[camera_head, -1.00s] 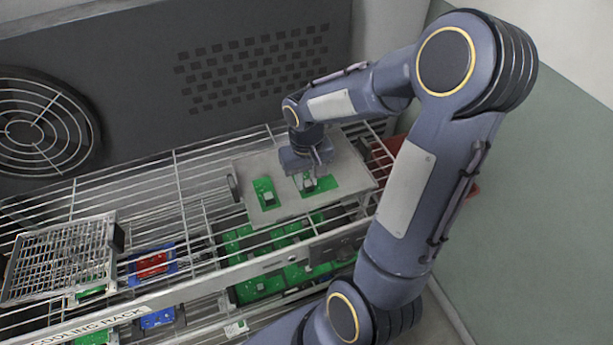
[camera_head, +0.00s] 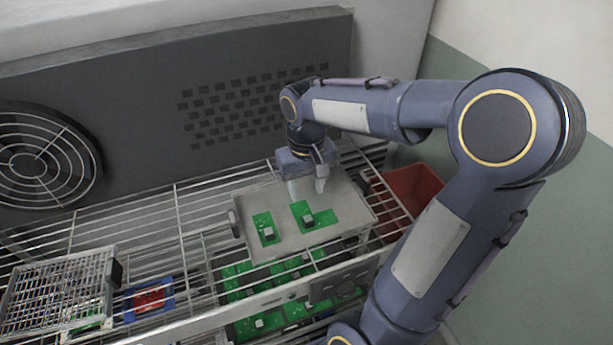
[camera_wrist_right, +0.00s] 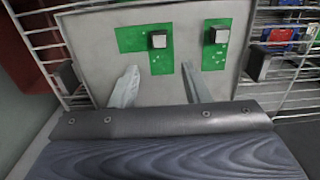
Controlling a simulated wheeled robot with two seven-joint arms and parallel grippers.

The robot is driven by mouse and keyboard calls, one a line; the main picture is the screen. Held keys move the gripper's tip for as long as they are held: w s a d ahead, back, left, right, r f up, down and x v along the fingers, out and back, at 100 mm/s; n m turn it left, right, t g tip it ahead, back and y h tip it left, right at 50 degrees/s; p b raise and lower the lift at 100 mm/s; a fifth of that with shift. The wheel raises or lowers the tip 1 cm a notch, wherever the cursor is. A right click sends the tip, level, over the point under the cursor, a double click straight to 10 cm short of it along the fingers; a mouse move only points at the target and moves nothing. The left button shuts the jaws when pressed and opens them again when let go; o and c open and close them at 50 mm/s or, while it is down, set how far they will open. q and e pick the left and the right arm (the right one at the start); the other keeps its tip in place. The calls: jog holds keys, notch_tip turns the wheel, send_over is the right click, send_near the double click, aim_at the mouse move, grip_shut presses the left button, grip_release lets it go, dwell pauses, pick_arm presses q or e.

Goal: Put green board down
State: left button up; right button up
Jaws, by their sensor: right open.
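Two green boards lie flat on a grey metal tray (camera_head: 345,226) on the wire rack in the head view. One green board (camera_head: 313,217) is at the tray's middle, and a second green board (camera_head: 265,229) is at its left. Each has a small grey block on it. My right gripper (camera_head: 307,191) is open and empty just above the middle board, with its fingers apart from it. In the right wrist view the open right fingers (camera_wrist_right: 160,88) point toward the middle board (camera_wrist_right: 145,38); the other board (camera_wrist_right: 214,48) is beside it. My left gripper is not in view.
The wire rack (camera_head: 175,225) has thin bars around the tray. A wire basket tray (camera_head: 58,292) and a red-and-blue item (camera_head: 149,299) are at left. More green boards (camera_head: 262,322) lie below. A red bin (camera_head: 412,188) stands at right. A grey wall with a fan is behind.

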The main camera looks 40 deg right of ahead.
jog(key=s+a+r+n+t+y, duration=0.1)
jog(key=s+a+t, duration=0.4)
jog(key=s+a, duration=0.6)
jog(key=s+n+y, duration=0.1)
jog(key=y, duration=0.1)
jog(key=shift+s+a+r+t+y, duration=0.3)
jog(key=shift+s+y, duration=0.1)
dwell(0.6)
